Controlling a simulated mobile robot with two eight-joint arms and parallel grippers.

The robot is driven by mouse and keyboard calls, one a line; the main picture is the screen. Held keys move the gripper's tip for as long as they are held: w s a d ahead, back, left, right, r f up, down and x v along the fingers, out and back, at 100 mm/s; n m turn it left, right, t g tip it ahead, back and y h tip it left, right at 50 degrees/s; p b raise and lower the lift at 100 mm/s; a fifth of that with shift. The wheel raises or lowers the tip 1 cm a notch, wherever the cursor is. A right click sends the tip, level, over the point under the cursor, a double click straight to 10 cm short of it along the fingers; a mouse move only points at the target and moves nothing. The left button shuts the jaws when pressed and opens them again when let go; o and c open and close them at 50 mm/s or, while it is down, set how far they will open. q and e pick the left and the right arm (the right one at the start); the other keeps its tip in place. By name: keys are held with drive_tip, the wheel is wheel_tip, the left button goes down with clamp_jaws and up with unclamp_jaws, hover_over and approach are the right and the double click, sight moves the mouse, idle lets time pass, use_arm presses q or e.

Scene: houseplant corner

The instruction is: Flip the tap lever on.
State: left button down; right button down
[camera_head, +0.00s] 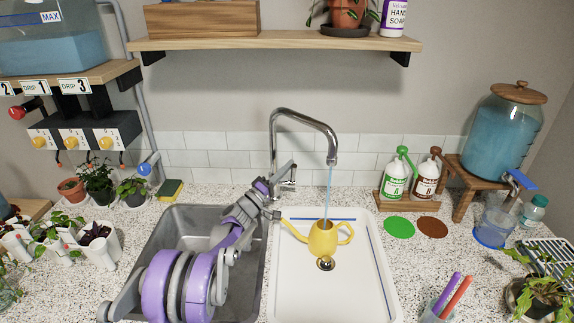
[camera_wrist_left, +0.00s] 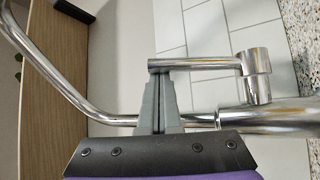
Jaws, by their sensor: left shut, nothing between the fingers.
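The chrome tap (camera_head: 308,118) stands behind the sink, and a thin stream of water (camera_head: 329,190) falls from its spout into a yellow watering can (camera_head: 322,240). In the left wrist view the tap lever (camera_wrist_left: 200,64) sticks out sideways from its valve body (camera_wrist_left: 256,76). My left gripper (camera_head: 289,166) reaches up to the tap's side, and its grey fingers are shut and empty. In the left wrist view its fingertips (camera_wrist_left: 160,74) are at the lever's free end; whether they touch cannot be told. In the head view the fingers partly hide the lever. My right gripper is not in view.
The watering can stands in the white right basin (camera_head: 375,290); my left arm crosses the grey left basin (camera_head: 190,222). A wooden shelf (camera_head: 280,42) hangs above. Two bottles (camera_head: 394,180) stand right of the tap, and a yellow-green sponge (camera_head: 171,190) lies left of it.

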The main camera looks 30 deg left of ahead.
use_arm(q)
drive_tip(key=shift+s+d+f+b, duration=0.3)
drive_tip(key=shift+s+f, duration=0.1)
drive_tip(key=shift+s, duration=0.15)
drive_tip(key=shift+s+d+f+b, duration=0.3)
drive_tip(key=shift+s+f, duration=0.1)
drive_tip(key=shift+s, duration=0.1)
drive_tip(key=shift+f, duration=0.1)
drive_tip(key=shift+s+f, duration=0.1)
drive_tip(key=shift+s, duration=0.05)
drive_tip(key=b+v, duration=0.1)
drive_tip(key=v, duration=0.9)
drive_tip(key=shift+s+a, duration=0.2)
drive_tip(key=shift+a, duration=0.05)
